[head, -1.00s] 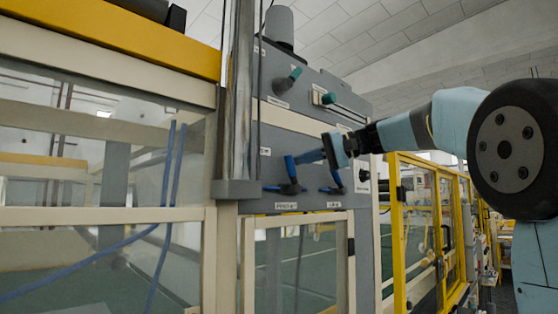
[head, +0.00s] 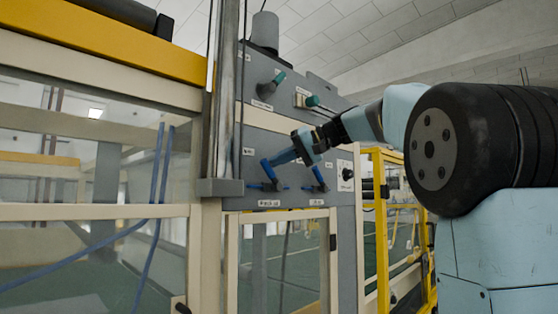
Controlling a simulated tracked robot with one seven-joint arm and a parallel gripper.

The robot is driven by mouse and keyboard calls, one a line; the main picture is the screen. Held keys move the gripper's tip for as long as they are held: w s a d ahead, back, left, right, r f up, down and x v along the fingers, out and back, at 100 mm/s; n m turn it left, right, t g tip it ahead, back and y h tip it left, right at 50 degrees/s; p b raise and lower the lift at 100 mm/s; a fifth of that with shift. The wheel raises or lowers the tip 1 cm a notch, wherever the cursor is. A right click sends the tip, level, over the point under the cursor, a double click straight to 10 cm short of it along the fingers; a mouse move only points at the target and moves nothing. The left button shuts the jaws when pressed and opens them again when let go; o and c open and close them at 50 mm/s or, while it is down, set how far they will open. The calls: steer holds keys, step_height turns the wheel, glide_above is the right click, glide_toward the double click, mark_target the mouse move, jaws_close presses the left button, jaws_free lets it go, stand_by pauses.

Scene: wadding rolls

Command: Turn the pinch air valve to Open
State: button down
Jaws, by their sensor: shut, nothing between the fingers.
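Two blue-handled valves sit low on the grey panel (head: 285,122). The left valve (head: 271,181) has its lever leaning up and slightly left, with a small label below it that seems to read pinch air. The right valve (head: 319,182) has a similar lever and its own label, too small to read. My gripper (head: 274,160) comes in from the right with its blue fingers shut, pointing left at the upper end of the left lever. The fingertips overlap the lever in the picture. I cannot tell whether they touch it.
A metal post (head: 222,110) stands just left of the panel. A yellow-framed guard (head: 380,220) stands to the right.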

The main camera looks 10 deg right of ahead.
stand_by(0.3)
steer(key=w+r+v, duration=0.1)
steer(key=w+v, duration=0.1)
steer(key=v, duration=1)
steer(key=shift+d+r, duration=0.25)
steer(key=shift+d, duration=0.5)
steer(key=s+a+f+h, duration=0.1)
steer(key=s+f+h, duration=0.3)
steer(key=s+f, duration=0.4)
steer(key=s+a+f+m+h, duration=0.1)
steer(key=s+f+h, duration=0.3)
steer(key=f, duration=1.8)
steer(key=s+a+f+g+h, duration=0.1)
steer(key=s+a+f+h, duration=0.1)
steer(key=s+f, duration=1.2)
steer(key=shift+s+f+m+h, duration=0.25)
steer(key=shift+f+h, duration=0.25)
steer(key=shift+h, duration=0.4)
